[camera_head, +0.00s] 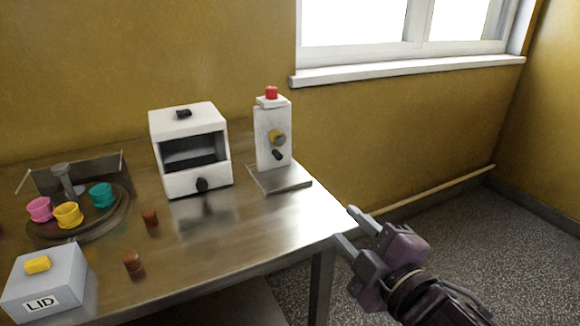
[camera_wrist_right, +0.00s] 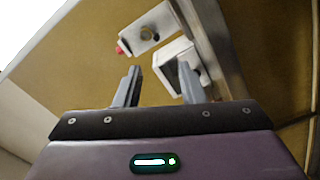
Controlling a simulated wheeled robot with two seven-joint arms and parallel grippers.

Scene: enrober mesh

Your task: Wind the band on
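A white upright unit (camera_head: 272,138) stands on a grey base plate (camera_head: 290,181) at the table's right end. It has a red button (camera_head: 271,92) on top, a brass-coloured knob (camera_head: 277,137) and a dark knob (camera_head: 277,155) on its front. The unit (camera_wrist_right: 150,30) also shows in the right wrist view. I cannot make out a separate band. My right gripper (camera_head: 347,227) is open and empty, off the table's right edge and apart from the unit. Its two fingers (camera_wrist_right: 160,76) stand apart in the wrist view. My left gripper is not in view.
A white box (camera_head: 163,125) with a dark opening and knob stands left of the unit. Pink (camera_head: 39,209), yellow (camera_head: 68,215) and teal (camera_head: 101,195) cups sit on a round stand. A grey LID box (camera_head: 70,270) and brown pieces (camera_head: 133,266) are nearer. The table's right front (camera_head: 270,225) is clear.

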